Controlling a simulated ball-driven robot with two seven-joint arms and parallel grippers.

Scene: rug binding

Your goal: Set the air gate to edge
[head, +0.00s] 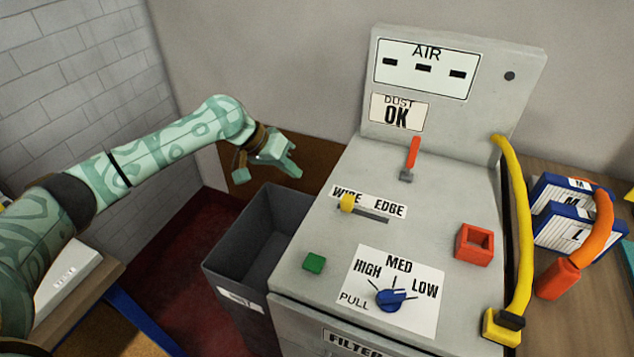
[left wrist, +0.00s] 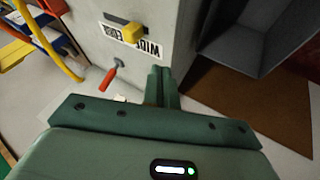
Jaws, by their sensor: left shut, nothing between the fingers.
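The air gate is a yellow knob (head: 347,202) in a dark slot (head: 372,216) on the grey machine's sloping top. The knob sits at the slot's left end, by the WIDE side of the label (head: 385,206); EDGE is at the right. In the left wrist view the knob (left wrist: 132,32) is beyond the fingertips, a little left of them. My left gripper (head: 291,166) is shut and empty, above and left of the panel, apart from the knob. Its closed fingers also show in the left wrist view (left wrist: 160,84). My right gripper is not in view.
A red-handled lever (head: 412,152), green button (head: 314,262), blue dial (head: 391,299) and red square socket (head: 474,243) surround the slot. A yellow hose (head: 521,230) runs down the right side. A dark open bin (head: 255,236) stands left of the machine.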

